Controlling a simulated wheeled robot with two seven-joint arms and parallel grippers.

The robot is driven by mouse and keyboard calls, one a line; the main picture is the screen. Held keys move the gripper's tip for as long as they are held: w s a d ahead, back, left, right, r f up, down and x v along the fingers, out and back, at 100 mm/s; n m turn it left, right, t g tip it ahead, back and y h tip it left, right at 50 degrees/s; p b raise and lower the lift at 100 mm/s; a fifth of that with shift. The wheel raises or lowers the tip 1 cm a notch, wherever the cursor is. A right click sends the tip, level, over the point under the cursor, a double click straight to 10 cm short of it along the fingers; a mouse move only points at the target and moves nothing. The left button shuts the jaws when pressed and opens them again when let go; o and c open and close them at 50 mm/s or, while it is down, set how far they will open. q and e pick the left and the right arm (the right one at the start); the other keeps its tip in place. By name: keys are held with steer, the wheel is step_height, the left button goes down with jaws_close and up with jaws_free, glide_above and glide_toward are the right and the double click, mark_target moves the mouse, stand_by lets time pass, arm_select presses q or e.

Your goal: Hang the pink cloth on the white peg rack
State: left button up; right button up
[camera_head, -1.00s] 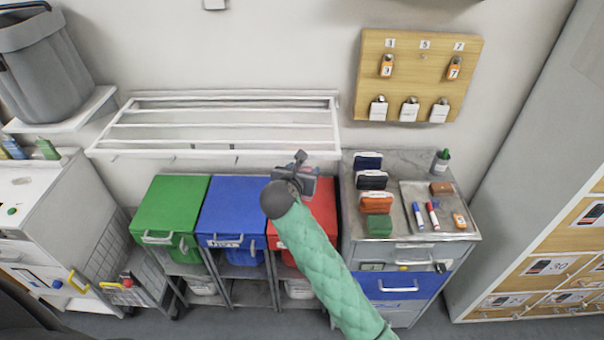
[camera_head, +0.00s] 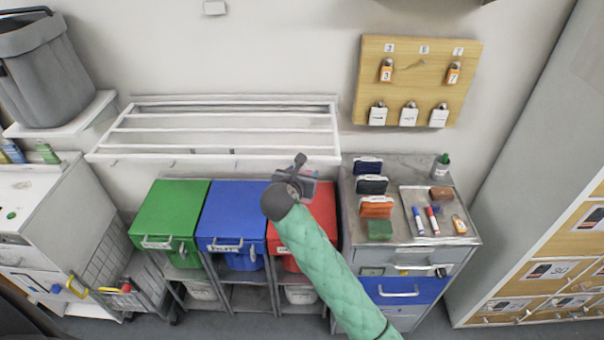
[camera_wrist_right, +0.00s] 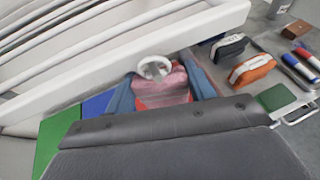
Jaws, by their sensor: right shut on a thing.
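The white peg rack (camera_head: 225,155) is fixed to the wall, with white bars and short pegs under its front rail. In the right wrist view its front rail (camera_wrist_right: 110,72) runs close by. My right gripper (camera_head: 300,172) is at the rack's right front end, just below the rail. It is shut on the pink cloth (camera_wrist_right: 168,88), which shows between its fingers in the wrist view. A white ring (camera_wrist_right: 153,67) shows at the cloth's top, near the rail; I cannot tell whether a peg is through it. The cloth is mostly hidden in the head view. My left gripper is not in view.
Green (camera_head: 170,207), blue (camera_head: 232,212) and red (camera_head: 325,215) bins stand below the rack. A grey cabinet (camera_head: 350,200) with cases and markers stands to the right. A wooden lock board (camera_head: 425,85) hangs above it.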

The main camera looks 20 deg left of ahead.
steer(key=o, duration=1)
steer(key=shift+c, duration=0.2)
steer(key=shift+s, duration=0.1)
